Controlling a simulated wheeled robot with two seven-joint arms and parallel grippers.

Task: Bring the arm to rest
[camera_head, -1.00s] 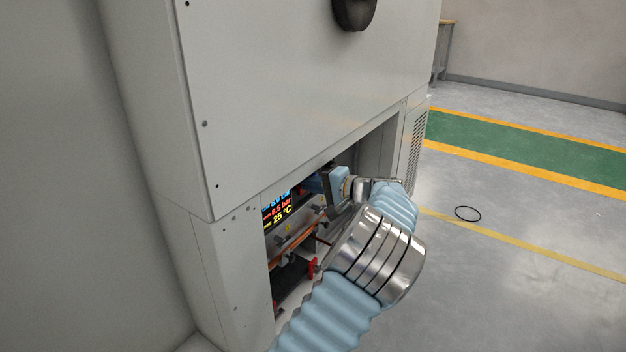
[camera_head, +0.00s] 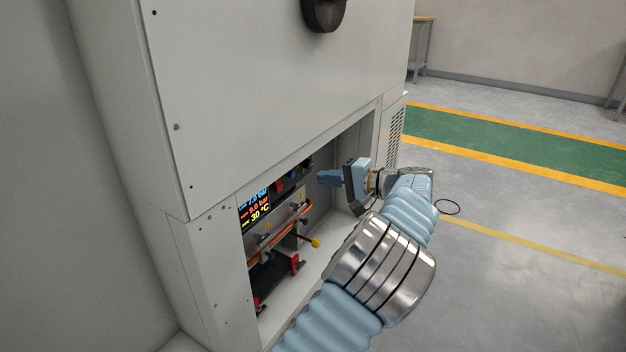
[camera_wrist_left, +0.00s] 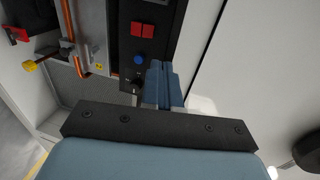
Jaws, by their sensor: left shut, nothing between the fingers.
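My left arm, with blue ribbed sleeves and a banded metal joint, comes up from the bottom of the head view. My left gripper (camera_head: 328,178) is shut and empty at the opening of the grey test chamber's lower bay (camera_head: 330,230). Its blue fingers point left toward the inner panel. In the left wrist view the shut fingers (camera_wrist_left: 164,88) stand in front of a black panel (camera_wrist_left: 148,45) with red switches (camera_wrist_left: 142,29) and a blue button (camera_wrist_left: 139,59). I cannot tell from this view whether they touch it. My right gripper is not in view.
Inside the bay are a display (camera_head: 257,208) reading 30 °C, copper pipes, a yellow-tipped lever (camera_head: 315,243) and red handles (camera_head: 295,264). A black knob (camera_head: 324,12) sticks out above.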

